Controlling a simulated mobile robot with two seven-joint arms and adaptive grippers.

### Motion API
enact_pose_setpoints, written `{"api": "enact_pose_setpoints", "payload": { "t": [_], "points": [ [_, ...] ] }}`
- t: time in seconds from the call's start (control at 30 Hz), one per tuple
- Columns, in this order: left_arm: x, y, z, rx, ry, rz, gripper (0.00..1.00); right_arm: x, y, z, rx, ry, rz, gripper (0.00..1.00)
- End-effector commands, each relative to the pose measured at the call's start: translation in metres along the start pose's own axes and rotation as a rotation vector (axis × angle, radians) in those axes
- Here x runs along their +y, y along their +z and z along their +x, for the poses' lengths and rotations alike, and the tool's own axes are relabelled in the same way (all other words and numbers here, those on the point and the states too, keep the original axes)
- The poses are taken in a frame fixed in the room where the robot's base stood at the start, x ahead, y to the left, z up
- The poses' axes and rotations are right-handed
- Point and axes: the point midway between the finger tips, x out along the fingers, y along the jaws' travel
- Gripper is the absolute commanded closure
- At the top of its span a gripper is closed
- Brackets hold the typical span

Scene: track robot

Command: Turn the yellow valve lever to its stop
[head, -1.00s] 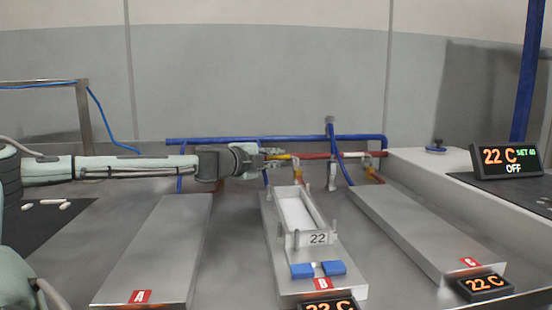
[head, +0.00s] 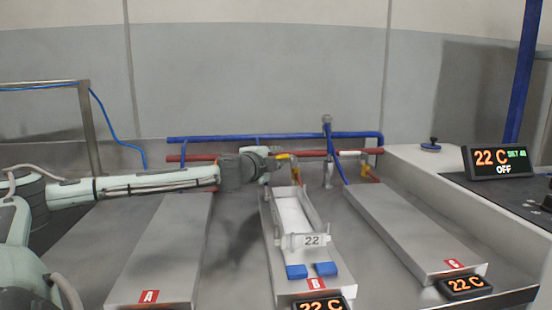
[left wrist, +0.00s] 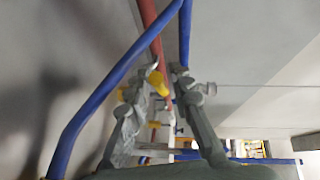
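The yellow valve lever (head: 284,156) shows in the head view on the pipework behind plate B, just right of my left gripper (head: 274,160). In the left wrist view, a yellow piece (left wrist: 157,83) shows beside the inner side of one finger of my left gripper (left wrist: 167,75). The two fingers stand apart, with a narrow gap at the tips. I cannot tell whether a finger touches the lever. The valve body is partly hidden by the gripper. My right gripper is in neither view.
Red pipes (head: 312,154) and a blue pipe (head: 230,138) run behind the plates. Plates A (head: 160,245) and C (head: 410,235) are bare on top.

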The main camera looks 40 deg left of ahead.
Motion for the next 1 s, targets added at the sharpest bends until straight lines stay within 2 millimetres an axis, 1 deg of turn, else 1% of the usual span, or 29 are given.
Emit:
{"api": "enact_pose_setpoints", "payload": {
  "t": [0.37,0.47,0.57,0.77,1.0],
  "points": [
    [0.000,0.000,-0.001,0.000,0.000,0.001,0.68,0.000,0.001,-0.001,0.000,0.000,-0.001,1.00],
    [-0.001,0.001,-0.005,-0.002,0.000,0.005,0.68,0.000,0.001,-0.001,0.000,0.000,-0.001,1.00],
    [-0.001,0.002,-0.012,-0.003,0.000,0.009,0.68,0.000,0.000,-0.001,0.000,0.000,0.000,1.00],
    [-0.001,0.000,-0.035,0.001,0.001,0.012,0.68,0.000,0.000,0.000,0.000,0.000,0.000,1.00],
    [-0.002,-0.001,-0.082,0.002,-0.002,0.005,0.68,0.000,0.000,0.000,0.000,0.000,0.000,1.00]
  ]
}}
